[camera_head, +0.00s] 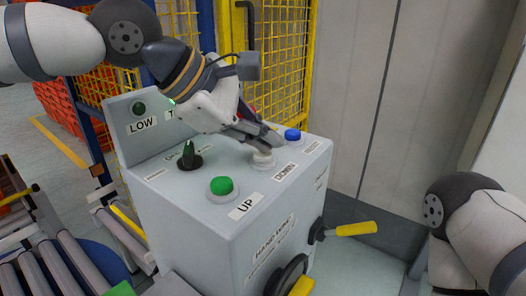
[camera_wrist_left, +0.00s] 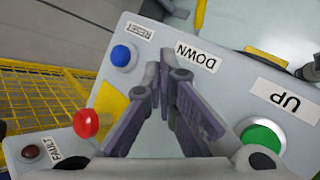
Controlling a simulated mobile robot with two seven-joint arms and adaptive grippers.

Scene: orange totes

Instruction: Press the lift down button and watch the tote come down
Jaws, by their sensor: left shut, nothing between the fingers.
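The grey control box (camera_head: 185,225) fills the middle of the head view. Its pale button (camera_head: 263,160) sits beside the DOWN label (camera_head: 285,172); that label also shows in the wrist view (camera_wrist_left: 197,57). My left gripper (camera_head: 265,147) is shut and empty, its fingertips at the pale button's top. I cannot tell whether they touch or press it. In the wrist view my left gripper's fingers (camera_wrist_left: 163,72) hide most of the button. The green UP button (camera_head: 222,186) and blue RESET button (camera_head: 292,134) stand on either side. My right gripper is out of view.
A red knob (camera_wrist_left: 86,124) stands near the gripper. A yellow-handled crank (camera_head: 350,229) sticks out right. Rollers (camera_head: 75,255) lie left; yellow mesh (camera_head: 280,60) and orange totes (camera_head: 55,105) stand behind.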

